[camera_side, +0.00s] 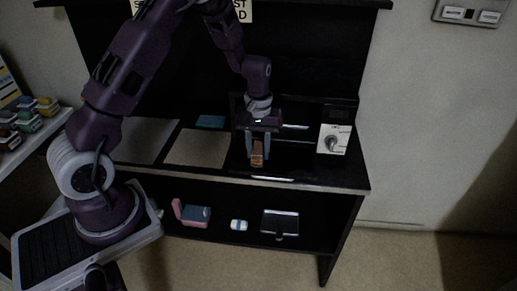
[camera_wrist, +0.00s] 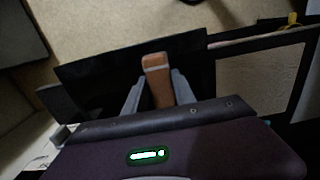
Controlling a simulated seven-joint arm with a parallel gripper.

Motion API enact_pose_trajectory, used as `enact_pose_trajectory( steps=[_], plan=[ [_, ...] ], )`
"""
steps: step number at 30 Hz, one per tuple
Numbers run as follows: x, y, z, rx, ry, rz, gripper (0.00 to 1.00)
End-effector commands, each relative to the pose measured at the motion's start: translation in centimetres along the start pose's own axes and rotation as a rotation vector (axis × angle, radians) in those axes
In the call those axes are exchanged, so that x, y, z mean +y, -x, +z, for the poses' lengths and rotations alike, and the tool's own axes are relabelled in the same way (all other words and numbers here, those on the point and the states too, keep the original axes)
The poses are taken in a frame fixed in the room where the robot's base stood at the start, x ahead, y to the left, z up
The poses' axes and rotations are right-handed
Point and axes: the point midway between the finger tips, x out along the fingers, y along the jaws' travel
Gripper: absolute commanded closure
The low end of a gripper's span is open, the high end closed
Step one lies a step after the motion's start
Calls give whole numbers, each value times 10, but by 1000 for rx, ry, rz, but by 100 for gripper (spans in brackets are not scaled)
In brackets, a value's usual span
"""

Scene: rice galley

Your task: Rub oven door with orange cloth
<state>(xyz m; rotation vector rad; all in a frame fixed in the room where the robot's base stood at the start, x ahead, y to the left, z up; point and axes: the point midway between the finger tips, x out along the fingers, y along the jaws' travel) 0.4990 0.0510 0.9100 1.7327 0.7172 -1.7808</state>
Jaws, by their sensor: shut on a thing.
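My gripper (camera_side: 259,150) points down over the right part of the counter, shut on the orange cloth (camera_side: 257,158). The cloth looks like a small folded orange-brown block between the fingers, and it also shows in the wrist view (camera_wrist: 157,70) with a paler end. The oven is a dark unit with a pale knob panel (camera_side: 334,140) to the right of my gripper. A dark flat panel, apparently the oven door (camera_wrist: 100,70), lies beneath the cloth in the wrist view. Whether the cloth touches it, I cannot tell.
A beige board (camera_side: 197,148) and a blue item (camera_side: 210,121) lie on the counter to the left. The shelf below holds a pink and blue item (camera_side: 192,214), a small white item (camera_side: 239,225) and a dark tray (camera_side: 280,223). A dark back panel rises behind.

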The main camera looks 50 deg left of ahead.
Motion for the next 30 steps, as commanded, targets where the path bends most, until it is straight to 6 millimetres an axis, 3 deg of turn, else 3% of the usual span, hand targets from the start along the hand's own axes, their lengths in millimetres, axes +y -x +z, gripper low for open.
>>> enact_pose_trajectory(
  steps=[12,22,30],
  plan=[
    [-23,2,0,0,1,0,100],
    [-21,2,0,0,-1,0,100],
    [-3,0,0,0,-2,0,100]
  ],
)
